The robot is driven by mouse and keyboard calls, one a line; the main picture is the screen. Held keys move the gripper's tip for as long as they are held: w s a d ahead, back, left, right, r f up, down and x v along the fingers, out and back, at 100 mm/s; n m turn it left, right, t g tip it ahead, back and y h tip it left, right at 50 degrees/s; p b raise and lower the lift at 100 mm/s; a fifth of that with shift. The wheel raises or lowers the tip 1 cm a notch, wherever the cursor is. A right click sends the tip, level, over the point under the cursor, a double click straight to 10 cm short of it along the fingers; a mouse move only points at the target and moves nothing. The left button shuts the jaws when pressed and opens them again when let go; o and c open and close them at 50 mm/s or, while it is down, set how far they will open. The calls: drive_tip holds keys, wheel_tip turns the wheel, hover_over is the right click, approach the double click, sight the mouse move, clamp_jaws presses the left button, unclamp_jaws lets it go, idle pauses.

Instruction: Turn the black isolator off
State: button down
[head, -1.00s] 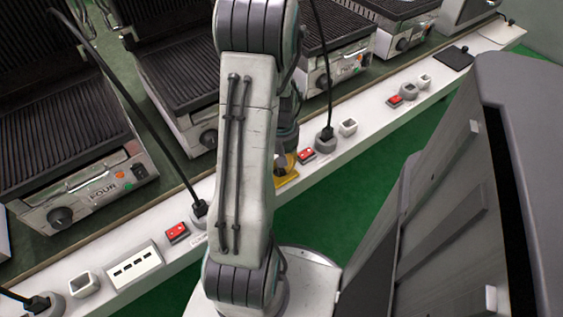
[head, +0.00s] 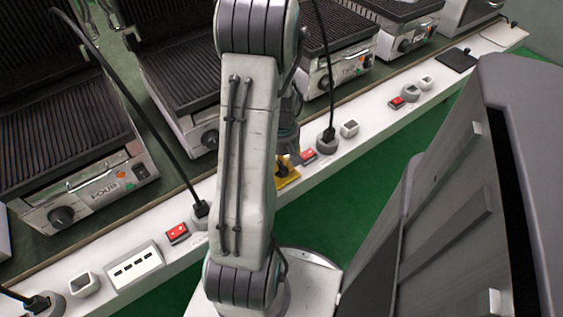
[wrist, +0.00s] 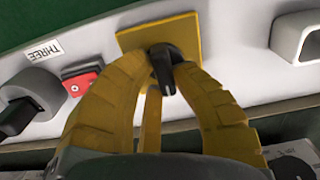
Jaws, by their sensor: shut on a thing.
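The black isolator (wrist: 161,58) is a black rotary knob on a square yellow plate (wrist: 187,34), set in the white rail. In the wrist view its handle points down toward the palm, slightly tilted. My gripper (wrist: 164,80) has yellow fingers closed around the handle, one on each side. In the head view the yellow plate (head: 288,180) shows beside my arm, with a bit of the black knob on it. My arm hides most of the gripper there.
A red switch (wrist: 82,83), a black plug and a "THREE" label (wrist: 45,49) lie left of the isolator in the wrist view. A white socket (wrist: 297,37) is at right. Grills (head: 65,160) line the bench behind the rail. Green floor lies in front.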

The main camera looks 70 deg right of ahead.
drive_tip(key=shift+f, duration=0.1)
drive_tip(key=c, duration=1)
unclamp_jaws()
wheel_tip(320, 180, up, 12)
drive_tip(key=shift+r, duration=0.1)
drive_tip(key=shift+w, duration=0.1)
idle(0.4)
